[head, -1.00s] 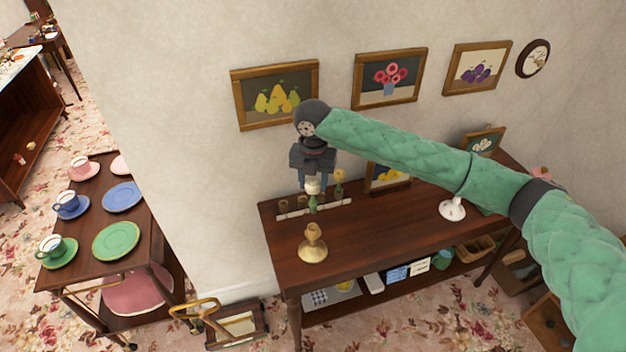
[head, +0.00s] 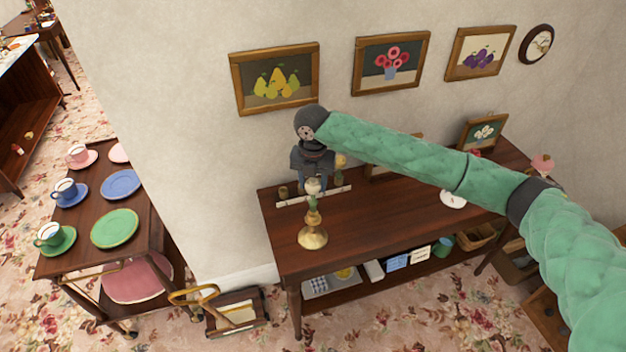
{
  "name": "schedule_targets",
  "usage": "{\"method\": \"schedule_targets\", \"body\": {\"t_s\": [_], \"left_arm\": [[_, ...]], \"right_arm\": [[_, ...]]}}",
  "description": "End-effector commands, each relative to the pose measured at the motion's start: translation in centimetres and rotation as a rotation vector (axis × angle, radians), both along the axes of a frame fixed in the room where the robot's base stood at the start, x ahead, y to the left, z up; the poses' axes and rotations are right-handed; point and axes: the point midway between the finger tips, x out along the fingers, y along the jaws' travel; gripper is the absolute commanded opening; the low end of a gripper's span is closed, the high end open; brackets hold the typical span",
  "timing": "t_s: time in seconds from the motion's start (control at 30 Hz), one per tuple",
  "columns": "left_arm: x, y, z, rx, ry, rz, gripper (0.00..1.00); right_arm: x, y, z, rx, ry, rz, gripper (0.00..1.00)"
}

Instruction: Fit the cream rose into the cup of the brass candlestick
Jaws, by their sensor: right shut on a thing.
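The brass candlestick (head: 313,238) stands upright near the left front of the dark wooden console table. My right gripper (head: 314,184) is above it, fingers pointing down, shut on the cream rose (head: 313,187). The rose is upright, with its pale head between the fingers and its green stem below. The stem's lower end overlaps the top of the candlestick's cup. I cannot tell whether it is inside the cup or just above or behind it. My left gripper is out of view.
A holder with a white strip (head: 335,193) and a yellowish flower (head: 341,160) stands behind the candlestick. A white stand (head: 453,198) is farther right, under my arm. Framed pictures hang on the wall. A trolley with cups and plates (head: 115,230) stands left. The table's front middle is clear.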

Motion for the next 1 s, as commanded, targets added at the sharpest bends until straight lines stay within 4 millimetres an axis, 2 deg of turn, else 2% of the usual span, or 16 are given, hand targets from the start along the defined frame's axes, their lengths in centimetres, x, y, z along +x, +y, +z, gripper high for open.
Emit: {"method": "schedule_targets", "body": {"t_s": [0.33,1.0], "left_arm": [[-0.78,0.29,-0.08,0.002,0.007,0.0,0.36],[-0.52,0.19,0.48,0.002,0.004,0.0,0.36]], "right_arm": [[-0.01,0.01,0.04,0.0,0.0,0.0,0.26],[-0.02,0.0,0.03,0.0,0.0,0.0,0.26]]}}
